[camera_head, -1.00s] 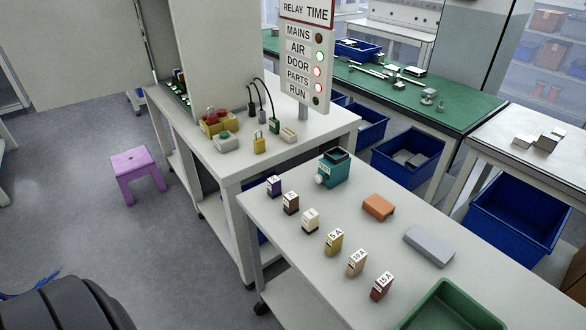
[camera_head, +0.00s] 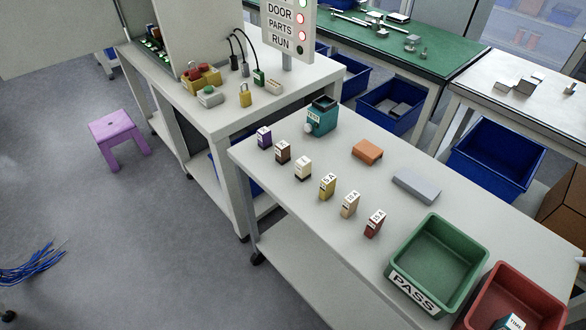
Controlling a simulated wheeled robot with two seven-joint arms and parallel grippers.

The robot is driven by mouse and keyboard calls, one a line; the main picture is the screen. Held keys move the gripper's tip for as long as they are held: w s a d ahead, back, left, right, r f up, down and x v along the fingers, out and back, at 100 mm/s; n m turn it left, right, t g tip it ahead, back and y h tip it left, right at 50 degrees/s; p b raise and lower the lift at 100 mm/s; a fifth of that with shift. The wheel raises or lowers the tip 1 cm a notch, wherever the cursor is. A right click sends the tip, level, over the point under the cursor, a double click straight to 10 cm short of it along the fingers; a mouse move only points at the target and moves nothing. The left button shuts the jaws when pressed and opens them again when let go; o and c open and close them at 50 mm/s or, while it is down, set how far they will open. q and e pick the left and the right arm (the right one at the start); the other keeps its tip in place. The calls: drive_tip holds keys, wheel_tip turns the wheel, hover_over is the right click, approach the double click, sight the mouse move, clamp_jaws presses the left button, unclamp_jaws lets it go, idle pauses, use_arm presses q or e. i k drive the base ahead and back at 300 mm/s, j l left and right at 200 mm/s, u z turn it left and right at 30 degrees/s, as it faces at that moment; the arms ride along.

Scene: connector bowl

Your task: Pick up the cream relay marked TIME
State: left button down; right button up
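A row of small labelled blocks stands on the near white table (camera_head: 300,225). The third from the back is a pale cream block (camera_head: 303,170) on a dark base; its top label is too small to read. A beige block (camera_head: 349,205), a yellow block (camera_head: 327,187) and a red block (camera_head: 375,224) stand nearer, the yellow one apparently marked 5A. A purple block (camera_head: 264,138) and a brown block (camera_head: 283,153) stand farther back. I cannot confirm TIME on any block in the row. Neither of my grippers is in view.
A green PASS tray (camera_head: 411,292) and a red tray (camera_head: 545,292) stand at the table's near right. A teal tester (camera_head: 321,117), orange block (camera_head: 367,152) and grey block (camera_head: 416,186) lie behind the row.

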sight(303, 165)
drive_tip(key=i+j+z, duration=0.45)
drive_tip(key=j+z, duration=0.15)
drive_tip(key=i+j+z, duration=0.15)
drive_tip(key=j+z, duration=0.15)
drive_tip(key=j, duration=0.15)
drive_tip(key=i+j+z, duration=0.1)
drive_tip(key=j+z, duration=0.45)
drive_tip(key=j, duration=0.3)
